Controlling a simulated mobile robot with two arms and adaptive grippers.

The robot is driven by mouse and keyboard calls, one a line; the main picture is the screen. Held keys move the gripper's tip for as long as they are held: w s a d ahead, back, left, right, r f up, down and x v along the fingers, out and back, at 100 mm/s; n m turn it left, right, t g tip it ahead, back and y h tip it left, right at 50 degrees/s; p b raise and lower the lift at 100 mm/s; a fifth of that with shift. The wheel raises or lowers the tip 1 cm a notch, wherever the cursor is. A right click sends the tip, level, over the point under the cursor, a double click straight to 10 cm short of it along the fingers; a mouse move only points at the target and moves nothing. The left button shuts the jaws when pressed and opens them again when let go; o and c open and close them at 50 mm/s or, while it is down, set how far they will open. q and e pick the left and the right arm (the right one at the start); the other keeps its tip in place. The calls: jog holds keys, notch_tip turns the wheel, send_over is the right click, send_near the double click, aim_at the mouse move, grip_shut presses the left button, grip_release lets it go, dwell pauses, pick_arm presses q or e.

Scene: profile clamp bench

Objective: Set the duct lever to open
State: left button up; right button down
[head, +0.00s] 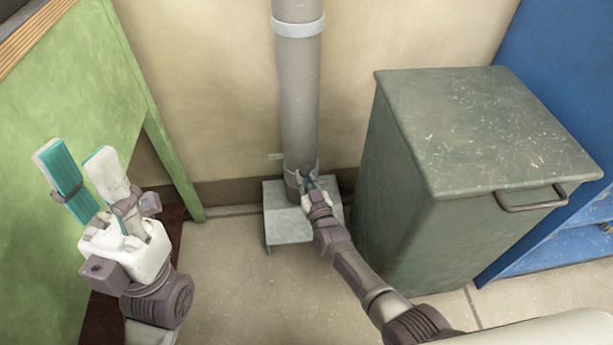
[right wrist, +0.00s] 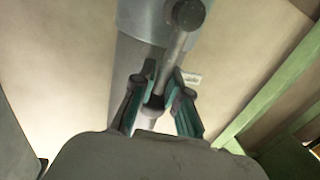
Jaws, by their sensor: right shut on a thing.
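The duct (head: 298,90) is a grey vertical pipe against the beige wall, and it also shows in the right wrist view (right wrist: 130,60). The duct lever (right wrist: 172,55) is a grey rod on a round pivot at the duct's collar. In the right wrist view it slants down and to the left from the pivot, its lower end between my fingers. My right gripper (right wrist: 158,98) is shut on the lever; in the head view this gripper (head: 311,186) hides most of it. My left gripper (head: 77,172) is open and empty, raised at the left.
A grey-green metal cabinet (head: 455,130) with a handle stands close to the right of my right arm. A grey stepped block (head: 288,228) sits under the duct. A green bench (head: 75,90) is at the left, a blue shelf (head: 570,60) at the far right. A small label (head: 275,156) is beside the duct.

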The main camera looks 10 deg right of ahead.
jog(key=shift+w+a+r, duration=0.15)
jog(key=shift+r, duration=0.2)
jog(key=shift+w+a+r, duration=0.1)
jog(key=shift+r, duration=0.25)
jog(key=c, duration=1)
grip_release()
jog(key=shift+s, duration=0.1)
jog(key=shift+o, duration=0.2)
jog(key=shift+s+f, duration=0.1)
jog(key=shift+f, duration=0.1)
jog(key=shift+s, duration=0.2)
jog(key=s+d, duration=0.2)
jog(key=s, duration=0.9)
jog(key=shift+s+d, duration=0.15)
